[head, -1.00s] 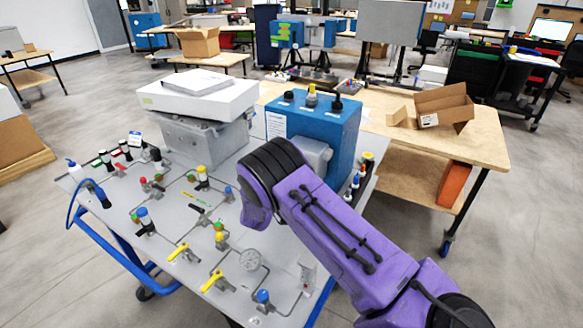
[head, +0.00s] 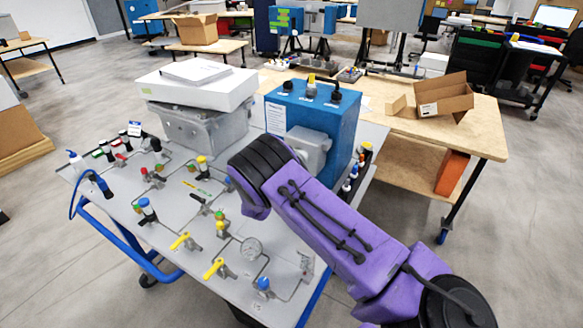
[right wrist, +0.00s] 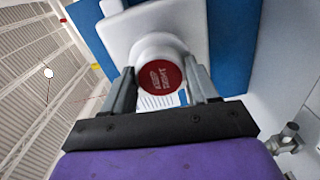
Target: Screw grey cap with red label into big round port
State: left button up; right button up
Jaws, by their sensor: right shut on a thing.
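The grey cap with the red label (right wrist: 161,76) is between the two fingers of my right gripper (right wrist: 163,88) in the right wrist view. The gripper is shut on it, and the label faces the wrist camera. Directly behind the cap is the pale grey housing (right wrist: 187,22) on the front of the blue analyser box. In the head view the blue box (head: 338,115) stands on the bench, with its grey housing (head: 309,147) facing my right arm. My purple forearm hides the gripper and cap there. The big round port is hidden, so I cannot tell how deep the cap sits.
The grey panel (head: 187,268) left of my arm carries several valves, pipes and a gauge (head: 251,249). A grey container (head: 201,128) with a white box (head: 196,89) on top stands left of the analyser. Small bottles (head: 352,177) stand right of it.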

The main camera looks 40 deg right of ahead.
jog(key=m+b, duration=0.3)
jog(key=m, duration=0.4)
jog(key=m+b, duration=0.3)
jog(key=m, duration=0.5)
jog(key=m+b, duration=0.3)
jog(key=m, duration=0.5)
jog(key=shift+f, duration=0.3)
jog(key=o, duration=1.2)
jog(key=shift+w, duration=0.15)
jog(key=shift+r, duration=0.1)
